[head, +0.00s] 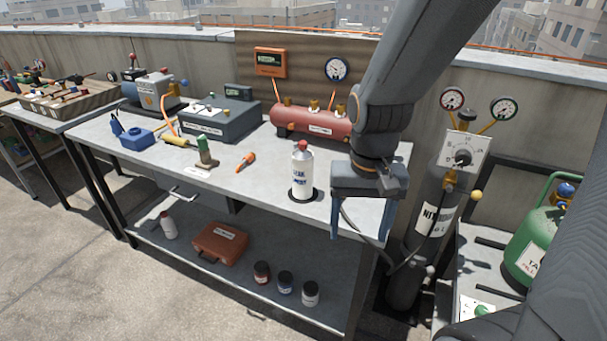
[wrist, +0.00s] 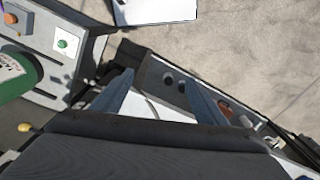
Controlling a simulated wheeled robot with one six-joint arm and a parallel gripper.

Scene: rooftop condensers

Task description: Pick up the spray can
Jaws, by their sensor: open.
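A white spray can (head: 302,175) with a red cap stands upright near the front edge of the table's top, on a dark round base. My gripper (head: 362,225) hangs just to the right of the can in the head view, fingers pointing down, open and empty. It does not touch the can as far as I can see. In the wrist view, its two blue-grey fingers (wrist: 160,100) are spread apart over the table's corner. I cannot make out the spray can in the wrist view.
A red manifold tank (head: 312,121) stands behind the can. An orange-handled tool (head: 246,161) lies to its left. A nitrogen cylinder (head: 432,225) with gauges stands right of the table. A similar white bottle (head: 168,226), a red case (head: 220,243) and several jars sit on the lower shelf.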

